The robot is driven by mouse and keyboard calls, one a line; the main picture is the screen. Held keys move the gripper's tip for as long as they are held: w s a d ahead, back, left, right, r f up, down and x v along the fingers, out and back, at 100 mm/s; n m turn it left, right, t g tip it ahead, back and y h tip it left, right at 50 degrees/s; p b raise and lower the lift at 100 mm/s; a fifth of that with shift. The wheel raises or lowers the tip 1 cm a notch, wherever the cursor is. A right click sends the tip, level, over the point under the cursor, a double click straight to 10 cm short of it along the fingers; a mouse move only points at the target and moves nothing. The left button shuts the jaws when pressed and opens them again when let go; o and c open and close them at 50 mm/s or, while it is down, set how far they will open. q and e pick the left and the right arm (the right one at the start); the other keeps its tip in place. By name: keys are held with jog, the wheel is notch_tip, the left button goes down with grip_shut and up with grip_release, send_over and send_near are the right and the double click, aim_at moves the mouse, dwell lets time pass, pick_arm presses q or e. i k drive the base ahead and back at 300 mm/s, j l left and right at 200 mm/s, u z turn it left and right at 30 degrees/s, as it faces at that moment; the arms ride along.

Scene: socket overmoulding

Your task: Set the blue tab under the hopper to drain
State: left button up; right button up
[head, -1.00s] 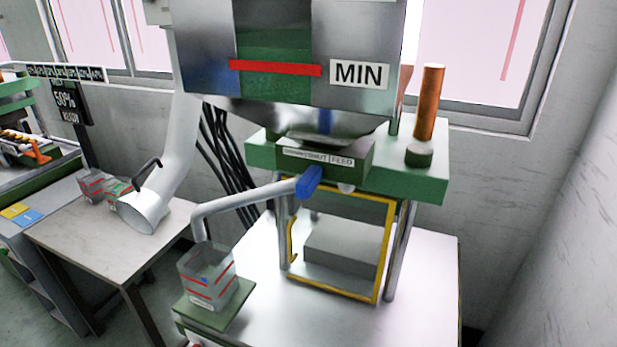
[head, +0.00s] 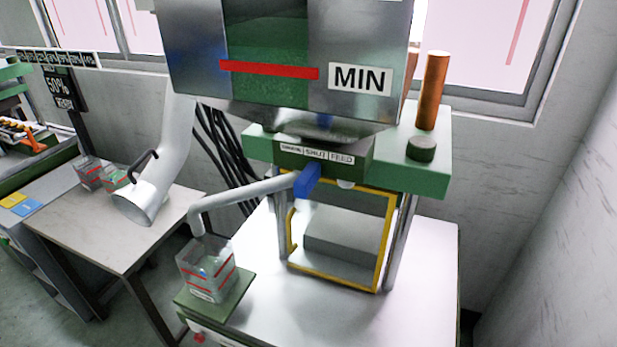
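The blue tab (head: 307,181) sits under the hopper (head: 290,105), at the front of the green valve block. The block's label strip (head: 316,153) shows SHUT and FEED, with a smaller, blurred word to their left. The tab's upper end is near the SHUT word; I cannot tell its exact setting. A grey bent spout (head: 240,194) runs left from beside the tab and turns down over a clear cup (head: 207,273) with red lines. Some small pale and greenish bits show in the cup. Neither of my grippers is in view.
The cup stands on a green plate (head: 233,306) at the press table's left edge. A yellow frame (head: 387,240) stands below the valve block. An orange post (head: 432,90) rises at right. A white tube (head: 165,165) hangs over the left table (head: 80,225).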

aim_at(303, 184)
jog(key=j+z, duration=0.15)
jog(key=j, duration=0.35)
jog(key=k+j+z, duration=0.2)
jog(key=j, duration=0.3)
jog(key=j+z, duration=0.15)
jog(key=j, duration=0.35)
